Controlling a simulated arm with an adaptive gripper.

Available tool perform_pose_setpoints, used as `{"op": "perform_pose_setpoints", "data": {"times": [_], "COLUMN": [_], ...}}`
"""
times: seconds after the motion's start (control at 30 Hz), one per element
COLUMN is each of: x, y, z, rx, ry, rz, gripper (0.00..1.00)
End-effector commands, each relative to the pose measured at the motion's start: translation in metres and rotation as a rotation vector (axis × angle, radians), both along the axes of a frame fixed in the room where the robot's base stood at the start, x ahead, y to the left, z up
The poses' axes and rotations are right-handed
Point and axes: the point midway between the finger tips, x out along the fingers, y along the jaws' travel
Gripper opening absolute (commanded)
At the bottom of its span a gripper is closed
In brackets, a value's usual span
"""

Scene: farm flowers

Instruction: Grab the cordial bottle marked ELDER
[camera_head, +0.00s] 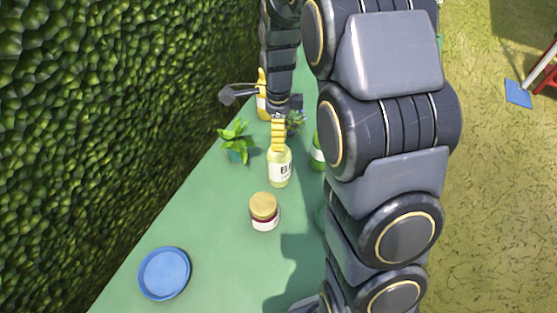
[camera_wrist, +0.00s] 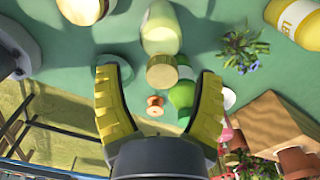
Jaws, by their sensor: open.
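A pale yellow bottle (camera_head: 280,168) stands on the green table in the head view. Its white label is only partly readable there, so I cannot confirm that it says ELDER. In the wrist view a pale bottle (camera_wrist: 161,32) with a gold cap shows ahead, its cap between the lines of my two yellow fingers. My gripper (camera_wrist: 159,76) is open and empty. In the head view a yellow finger of my gripper (camera_head: 278,131) overlaps the bottle's neck; I cannot tell whether they touch. A second, deeper yellow bottle (camera_head: 263,98) stands farther back, its label starting "LE" in the wrist view (camera_wrist: 297,20).
A gold-lidded jar (camera_head: 264,211) and a blue plate (camera_head: 164,273) are nearer. A leafy plant (camera_head: 236,143) stands left of the pale bottle. A green bottle (camera_head: 317,152) is close on the right, partly behind my arm. A hedge (camera_head: 110,110) borders the table's left side.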

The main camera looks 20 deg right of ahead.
Motion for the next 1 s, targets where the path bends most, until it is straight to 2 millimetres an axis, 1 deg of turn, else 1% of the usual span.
{"op": "perform_pose_setpoints", "data": {"times": [0.03, 0.1, 0.2, 0.43, 0.47, 0.5, 0.57, 0.6, 1.0], "x": [0.0, 0.0, 0.001, 0.001, 0.001, 0.001, 0.001, 0.001, 0.001], "y": [-0.002, -0.002, -0.003, -0.003, -0.003, -0.003, -0.003, -0.003, -0.003], "z": [-0.009, -0.02, -0.031, -0.033, -0.033, -0.033, -0.033, -0.033, -0.032], "rx": [0.002, 0.001, 0.0, -0.001, -0.001, -0.001, -0.001, -0.001, -0.002], "ry": [0.006, 0.008, 0.004, 0.001, 0.0, 0.0, 0.0, 0.001, 0.001], "rz": [0.0, 0.001, 0.001, 0.001, 0.001, 0.001, 0.001, 0.001, 0.002], "gripper": [0.67, 0.67, 0.67, 0.67, 0.59, 0.42, 0.16, 0.0, 0.0]}}
